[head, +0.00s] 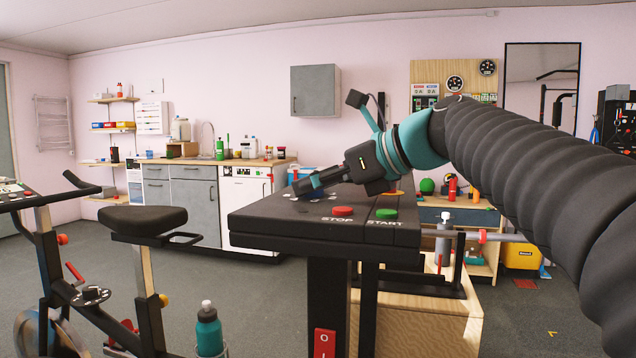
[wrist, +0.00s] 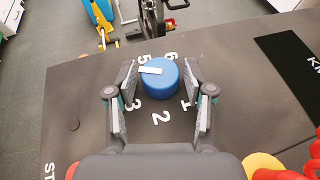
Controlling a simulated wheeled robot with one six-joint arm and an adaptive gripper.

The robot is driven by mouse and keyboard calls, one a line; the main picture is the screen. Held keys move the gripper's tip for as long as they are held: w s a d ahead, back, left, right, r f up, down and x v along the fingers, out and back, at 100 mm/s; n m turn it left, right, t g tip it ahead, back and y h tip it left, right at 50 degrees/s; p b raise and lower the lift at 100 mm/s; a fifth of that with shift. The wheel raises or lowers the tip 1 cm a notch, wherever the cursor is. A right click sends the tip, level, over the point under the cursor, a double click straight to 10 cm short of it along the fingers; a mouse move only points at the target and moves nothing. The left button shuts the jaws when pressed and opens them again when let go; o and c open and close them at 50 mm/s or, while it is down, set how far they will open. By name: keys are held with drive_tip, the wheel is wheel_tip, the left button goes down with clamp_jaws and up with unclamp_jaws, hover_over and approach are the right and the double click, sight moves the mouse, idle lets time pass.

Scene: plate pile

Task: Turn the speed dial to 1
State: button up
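The speed dial (wrist: 161,86) is a blue round knob with a white pointer bar on top, in the upper middle of the wrist view. The bar points left, close to the 5. White numbers 1, 2, 3, 5 and 6 show around the dial; the 4 is not visible, on the side where my left finger stands. My gripper (wrist: 160,74) is open, with one finger on each side of the dial and a gap to it. In the head view my gripper (head: 312,186) is low over the black console (head: 262,219); the dial cannot be made out there.
The red STOP button (head: 342,211) and green START button (head: 387,213) are on the console's near part. A dark panel (wrist: 292,68) lies at right in the wrist view. An exercise bike (head: 146,219) stands at left.

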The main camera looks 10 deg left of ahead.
drive_tip(key=c, duration=0.7)
drive_tip(key=shift+o, duration=0.2)
drive_tip(key=shift+w+r+n+g+p, duration=0.2)
drive_tip(key=shift+n+g+p, duration=0.2)
drive_tip(key=shift+p, duration=0.45)
drive_tip(key=shift+f+n+g+y, duration=0.2)
drive_tip(key=shift+n+g+y, duration=0.2)
drive_tip(key=shift+n+g, duration=0.8)
drive_tip(key=shift+g, duration=0.2)
drive_tip(key=o, duration=1.1)
drive_tip(key=shift+o, duration=0.2)
drive_tip(key=shift+d, duration=0.1)
